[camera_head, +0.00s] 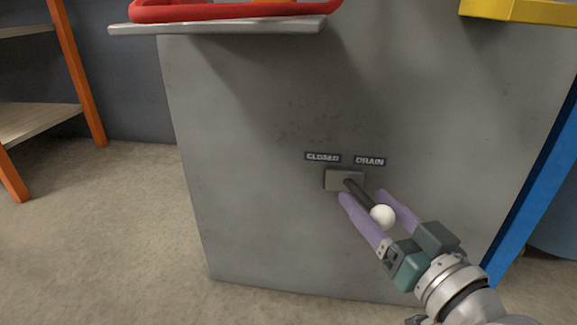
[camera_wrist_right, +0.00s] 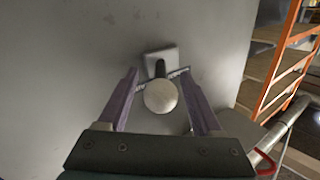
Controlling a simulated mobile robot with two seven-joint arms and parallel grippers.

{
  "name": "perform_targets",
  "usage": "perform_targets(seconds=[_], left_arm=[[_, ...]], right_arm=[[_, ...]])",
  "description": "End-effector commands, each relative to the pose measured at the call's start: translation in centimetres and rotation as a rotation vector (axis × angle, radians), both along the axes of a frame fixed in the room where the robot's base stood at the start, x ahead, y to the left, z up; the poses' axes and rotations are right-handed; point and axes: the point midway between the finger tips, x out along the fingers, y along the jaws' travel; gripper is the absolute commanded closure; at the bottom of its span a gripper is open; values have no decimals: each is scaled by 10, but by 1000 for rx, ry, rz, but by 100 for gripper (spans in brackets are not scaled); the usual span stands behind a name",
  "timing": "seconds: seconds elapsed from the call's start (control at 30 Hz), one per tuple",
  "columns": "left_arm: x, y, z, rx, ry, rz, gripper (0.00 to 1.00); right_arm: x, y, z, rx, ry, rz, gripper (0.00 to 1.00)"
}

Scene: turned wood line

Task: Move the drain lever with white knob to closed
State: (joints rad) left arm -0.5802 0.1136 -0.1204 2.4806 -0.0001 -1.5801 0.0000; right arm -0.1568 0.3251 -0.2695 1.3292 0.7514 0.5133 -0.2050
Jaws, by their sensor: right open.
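The drain lever is a dark rod with a round white knob (camera_head: 382,215) at its end. It comes out of a small grey mounting plate (camera_head: 335,180) on the cabinet face and slants down and to the right in the head view. The knob (camera_wrist_right: 160,96) also shows in the right wrist view, in front of the plate (camera_wrist_right: 152,55). My right gripper (camera_head: 363,196) is open, with its purple fingers on either side of the lever and knob. Contact with either finger cannot be told. My left gripper is not in view.
A CLOSED label (camera_head: 322,157) is above the plate at left and a DRAIN label (camera_head: 370,161) at right. The grey cabinet (camera_head: 240,150) has a ledge (camera_head: 220,27) with a red object (camera_head: 190,12) above. Orange-framed shelves (camera_head: 85,90) stand at left. A blue post (camera_head: 535,185) is at right.

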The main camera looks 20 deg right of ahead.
Motion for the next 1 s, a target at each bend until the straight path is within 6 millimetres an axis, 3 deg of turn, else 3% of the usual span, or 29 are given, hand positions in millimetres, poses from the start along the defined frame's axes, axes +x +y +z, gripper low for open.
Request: perform_targets(seconds=[0.07,0.63,1.0], left_arm=[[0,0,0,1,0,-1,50],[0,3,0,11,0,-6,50],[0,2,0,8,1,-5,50]], right_arm=[[0,0,0,0,0,0,36],[-1,0,0,0,1,0,100],[-1,0,-1,0,1,0,100]])
